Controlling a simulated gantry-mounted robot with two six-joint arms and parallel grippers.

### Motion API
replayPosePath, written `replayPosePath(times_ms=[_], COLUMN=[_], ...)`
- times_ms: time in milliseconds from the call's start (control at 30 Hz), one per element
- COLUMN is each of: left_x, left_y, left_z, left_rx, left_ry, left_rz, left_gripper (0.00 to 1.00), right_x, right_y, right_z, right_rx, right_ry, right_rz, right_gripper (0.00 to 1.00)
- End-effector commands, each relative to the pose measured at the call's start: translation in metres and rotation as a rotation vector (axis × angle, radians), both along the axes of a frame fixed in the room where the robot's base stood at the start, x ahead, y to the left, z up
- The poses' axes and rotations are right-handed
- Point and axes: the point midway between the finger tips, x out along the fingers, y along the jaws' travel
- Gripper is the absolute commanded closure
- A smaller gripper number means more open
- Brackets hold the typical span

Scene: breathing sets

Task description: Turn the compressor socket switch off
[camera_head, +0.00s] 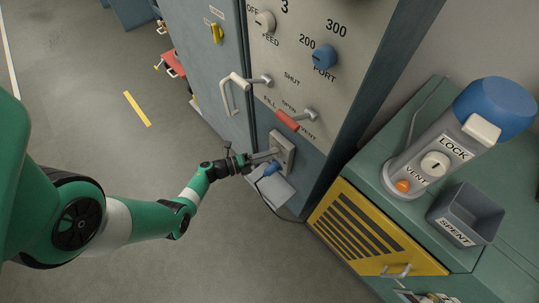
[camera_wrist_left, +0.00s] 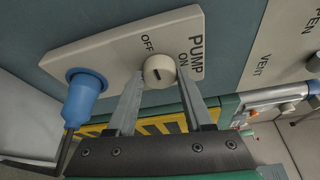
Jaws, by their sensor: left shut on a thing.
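The socket plate (camera_head: 288,143) is on the lower front of the grey cabinet. In the left wrist view the plate (camera_wrist_left: 120,45) reads PUMP, OFF and ON. Its round pale switch knob (camera_wrist_left: 158,71) has a short dark mark; I cannot tell which label it points at. My left gripper (camera_head: 274,155) reaches the plate. In the wrist view its two fingers (camera_wrist_left: 160,82) are on either side of the knob, shut on it. A blue plug (camera_wrist_left: 86,97) with a dark cable sits in the socket beside the knob. My right gripper is not in view.
The cabinet has a grey handle (camera_head: 232,92), a red lever (camera_head: 288,120) and a blue port knob (camera_head: 325,57) above the plate. A pale box (camera_head: 277,190) is below the plug. A green bench with a blue-topped canister (camera_head: 425,155) and SPENT bin (camera_head: 466,213) stands right.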

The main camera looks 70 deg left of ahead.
Motion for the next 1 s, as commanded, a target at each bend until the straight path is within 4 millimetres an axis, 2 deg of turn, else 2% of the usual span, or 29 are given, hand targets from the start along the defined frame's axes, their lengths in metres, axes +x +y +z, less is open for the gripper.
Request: replayPosePath(times_ms=[167, 200, 333, 600, 733, 867, 1000], left_x=[0.0, 0.0, 0.0, 0.0, -0.01, -0.034, -0.069], left_y=[0.0, 0.0, 0.0, 0.0, 0.001, 0.002, 0.003], left_z=[0.001, 0.001, 0.0, 0.0, 0.002, 0.006, 0.008], left_rx=[-0.002, -0.002, -0.001, 0.0, 0.0, -0.001, -0.001], left_ry=[-0.002, -0.002, -0.001, 0.0, 0.001, 0.001, 0.0], left_rz=[-0.001, -0.001, -0.001, 0.0, 0.003, 0.007, 0.01], left_gripper=[1.0, 0.41, 0.19, 0.19, 0.19, 0.19, 0.19], right_x=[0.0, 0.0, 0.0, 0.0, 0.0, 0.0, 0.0], right_y=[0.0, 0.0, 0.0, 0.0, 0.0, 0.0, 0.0], right_z=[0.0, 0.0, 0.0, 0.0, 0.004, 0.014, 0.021], right_rx=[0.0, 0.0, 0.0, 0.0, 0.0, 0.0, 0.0], right_ry=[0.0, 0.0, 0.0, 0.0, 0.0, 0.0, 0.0], right_rz=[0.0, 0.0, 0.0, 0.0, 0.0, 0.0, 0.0], right_gripper=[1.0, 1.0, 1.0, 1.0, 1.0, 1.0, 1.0])
